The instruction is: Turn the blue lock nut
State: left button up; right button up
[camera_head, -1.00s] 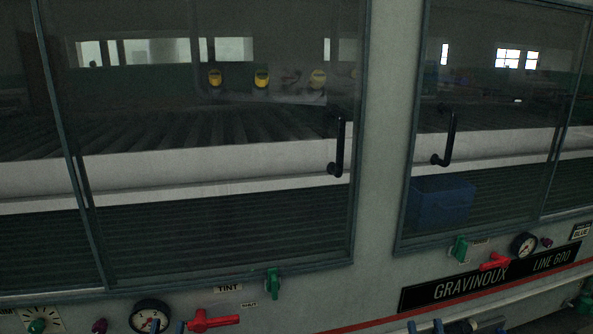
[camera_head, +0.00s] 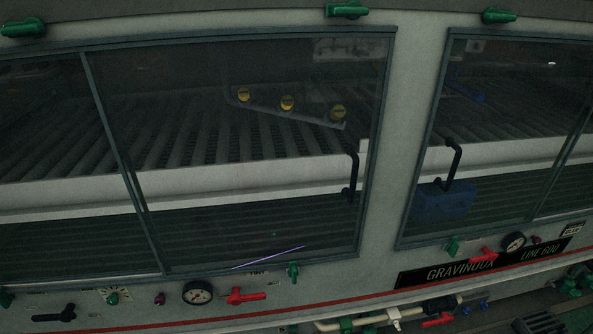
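No part that I can clearly make out as the blue lock nut shows in the head view. Small blue fittings (camera_head: 470,306) sit beside the pipework at the bottom right, too small and dark to identify. A larger blue block (camera_head: 444,199) shows behind the right glass pane, near its black handle. Neither of my grippers is in view, so nothing of mine is seen touching the machine.
The machine front has glass panes with black handles (camera_head: 352,172). Below are a gauge (camera_head: 198,292), a red valve handle (camera_head: 246,296), a green valve handle (camera_head: 293,271) and a black nameplate (camera_head: 485,263). A pale pipe (camera_head: 358,321) runs along the lower front.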

aim_at(483, 305)
jog(key=z, duration=1.3)
